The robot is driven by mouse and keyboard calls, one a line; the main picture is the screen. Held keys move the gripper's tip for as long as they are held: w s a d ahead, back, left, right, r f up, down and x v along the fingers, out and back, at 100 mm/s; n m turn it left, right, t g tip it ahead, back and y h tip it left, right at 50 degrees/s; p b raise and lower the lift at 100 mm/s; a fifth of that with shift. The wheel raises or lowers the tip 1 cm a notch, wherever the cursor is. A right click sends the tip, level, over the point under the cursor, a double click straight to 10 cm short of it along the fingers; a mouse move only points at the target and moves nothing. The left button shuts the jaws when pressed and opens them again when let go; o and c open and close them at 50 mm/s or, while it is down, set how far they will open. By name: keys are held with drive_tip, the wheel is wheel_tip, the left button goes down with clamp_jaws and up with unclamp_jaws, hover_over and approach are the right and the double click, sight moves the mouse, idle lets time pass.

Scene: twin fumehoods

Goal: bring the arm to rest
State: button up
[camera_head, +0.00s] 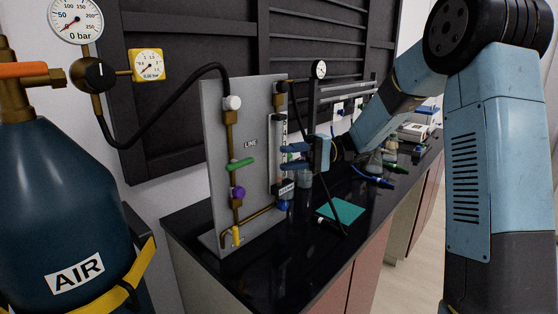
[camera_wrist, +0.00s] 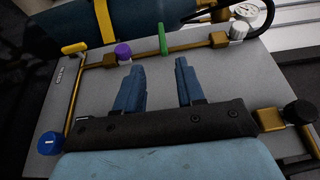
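My gripper (camera_head: 286,157) is at the end of my blue arm, which reaches in from the right over the black bench. It is in front of the grey LINE panel (camera_head: 252,112), near the clear flow tube (camera_head: 279,130). In the wrist view, the two dark blue fingers of my gripper (camera_wrist: 160,66) stand apart with only bare panel between them. A green valve handle (camera_wrist: 163,38) and a purple knob (camera_wrist: 123,52) lie beyond the fingertips. I see no contact between fingers and panel parts, but the exact gap is hard to tell.
A dark blue AIR cylinder (camera_head: 65,215) with gauges stands at the left, and its black hose (camera_head: 160,110) runs to the panel. A teal pad (camera_head: 341,210) lies on the bench (camera_head: 290,268). Bottles and tools crowd the bench farther back. The floor at right is clear.

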drive_tip(key=shift+w+d, duration=0.1)
drive_tip(key=shift+d, duration=0.05)
drive_tip(key=s+d+m+t+h, duration=0.5)
drive_tip(key=s+d+t+h, duration=0.8)
drive_tip(key=s+d, duration=0.9)
drive_tip(key=shift+s+d+r+t+h, duration=0.3)
drive_tip(key=shift+s+t+h, duration=0.1)
drive_tip(key=shift+s+h, duration=1.05)
drive_tip(key=shift+w, duration=0.2)
idle(0.3)
